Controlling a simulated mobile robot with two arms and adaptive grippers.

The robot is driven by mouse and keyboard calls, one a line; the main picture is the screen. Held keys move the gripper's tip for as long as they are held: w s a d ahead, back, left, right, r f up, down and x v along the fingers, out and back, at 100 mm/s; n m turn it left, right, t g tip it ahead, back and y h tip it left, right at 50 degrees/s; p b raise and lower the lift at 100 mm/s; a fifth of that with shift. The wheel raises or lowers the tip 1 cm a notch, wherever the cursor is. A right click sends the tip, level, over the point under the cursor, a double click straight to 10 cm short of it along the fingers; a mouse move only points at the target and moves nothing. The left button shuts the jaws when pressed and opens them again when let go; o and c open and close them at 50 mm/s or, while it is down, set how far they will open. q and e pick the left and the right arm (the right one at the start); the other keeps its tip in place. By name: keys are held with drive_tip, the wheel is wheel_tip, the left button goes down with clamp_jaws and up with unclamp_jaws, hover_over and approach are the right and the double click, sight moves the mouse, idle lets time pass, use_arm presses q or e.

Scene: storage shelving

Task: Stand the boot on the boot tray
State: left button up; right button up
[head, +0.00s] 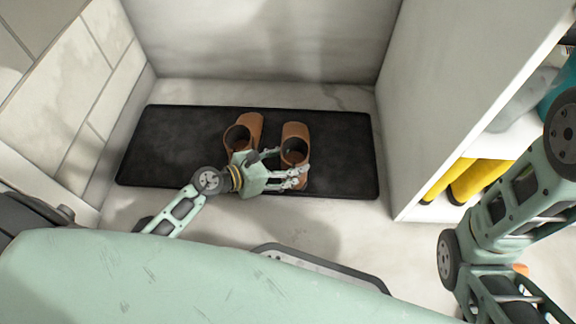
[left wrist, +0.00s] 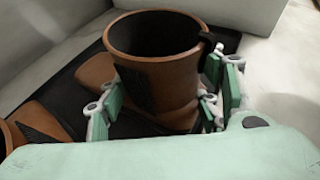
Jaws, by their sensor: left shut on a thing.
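The right-hand boot (head: 296,131) is upright, opening up, toe toward the wall. My left gripper (head: 296,176) is shut on its shaft, with a finger on either side. The held boot (left wrist: 165,75) fills the middle of the left wrist view. I cannot tell whether its sole touches the tray. The other boot (head: 248,124) stands upright just to its left, partly hidden by my gripper. My right gripper is out of view.
A white shelf unit (head: 440,110) stands right of the tray, with yellow items (head: 478,178) on a low shelf. A tiled wall (head: 75,95) bounds the left. Both ends of the tray are bare.

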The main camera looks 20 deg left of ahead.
use_arm(q)
drive_tip(key=shift+r, duration=0.2)
drive_tip(key=shift+f, duration=0.15)
drive_tip(key=o, duration=2)
drive_tip(key=shift+f, duration=0.1)
drive_tip(key=shift+r, duration=0.2)
drive_tip(key=shift+p+v, duration=2.5)
drive_tip(key=shift+v, duration=3.5)
